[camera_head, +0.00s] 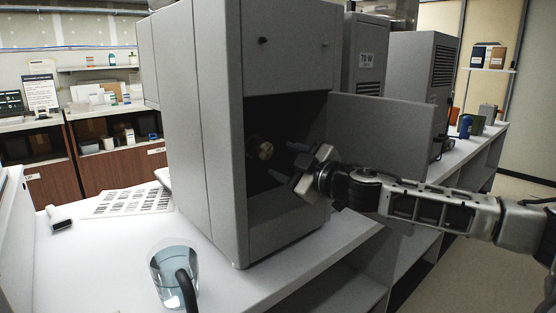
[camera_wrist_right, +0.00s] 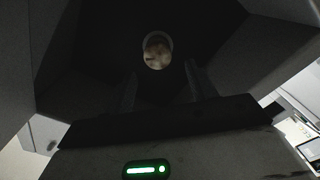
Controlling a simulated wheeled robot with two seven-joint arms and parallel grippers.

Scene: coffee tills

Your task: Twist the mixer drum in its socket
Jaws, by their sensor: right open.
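The mixer drum (camera_head: 265,150), a small round tan-gold piece, sits inside the dark open compartment of the grey machine (camera_head: 180,110). In the right wrist view the drum (camera_wrist_right: 157,50) shows end-on, with a pale rim around it. Its socket is lost in the dark. My right gripper (camera_head: 284,163) reaches into the compartment from the right. Its two fingers are apart and empty, pointing at the drum with a gap between. In the right wrist view the dim fingers (camera_wrist_right: 161,85) lie below the drum, one to each side. My left gripper is not in view.
The machine's door (camera_head: 385,125) stands open to the right, just above and behind my right arm. A clear pitcher (camera_head: 166,272) with a black handle stands at the counter's front. A white sheet (camera_head: 125,202) and a small white device (camera_head: 58,218) lie left.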

